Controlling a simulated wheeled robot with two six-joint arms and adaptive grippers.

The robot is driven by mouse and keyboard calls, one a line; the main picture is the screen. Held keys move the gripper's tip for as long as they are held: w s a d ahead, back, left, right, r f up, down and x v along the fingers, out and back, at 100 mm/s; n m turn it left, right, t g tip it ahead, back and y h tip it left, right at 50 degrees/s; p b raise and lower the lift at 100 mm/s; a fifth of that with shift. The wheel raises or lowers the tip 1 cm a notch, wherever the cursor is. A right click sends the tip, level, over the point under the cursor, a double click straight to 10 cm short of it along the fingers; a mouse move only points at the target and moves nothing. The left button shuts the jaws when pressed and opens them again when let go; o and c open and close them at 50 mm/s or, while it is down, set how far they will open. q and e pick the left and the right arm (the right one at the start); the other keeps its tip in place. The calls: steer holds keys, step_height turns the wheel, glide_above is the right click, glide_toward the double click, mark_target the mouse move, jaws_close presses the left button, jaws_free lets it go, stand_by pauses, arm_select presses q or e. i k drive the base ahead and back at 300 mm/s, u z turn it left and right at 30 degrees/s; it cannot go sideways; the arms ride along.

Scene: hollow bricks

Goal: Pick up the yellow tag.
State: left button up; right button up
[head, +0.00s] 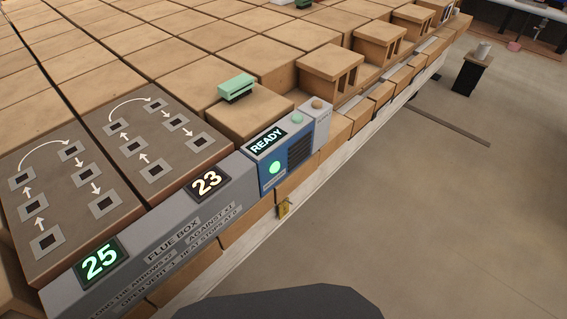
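A small yellow tag (284,208) shows on the front side of the brick stack, low down, just below the blue panel with the READY display. It is small in the picture, and I cannot tell how it is fixed or whether it hangs or rests there. Neither of my grippers is in the head view.
A grey flue box panel (170,258) with lit numbers 25 and 23 runs along the front edge. The blue READY unit (281,157) stands beside it. A green object (236,88) sits on the bricks.

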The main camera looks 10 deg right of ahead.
mark_target(284, 207)
steer(key=k, duration=1.1)
steer(key=z, duration=0.8)
steer(key=i, duration=0.95)
steer(key=u, duration=0.6)
steer(key=i, duration=0.8)
steer(key=u, duration=0.8)
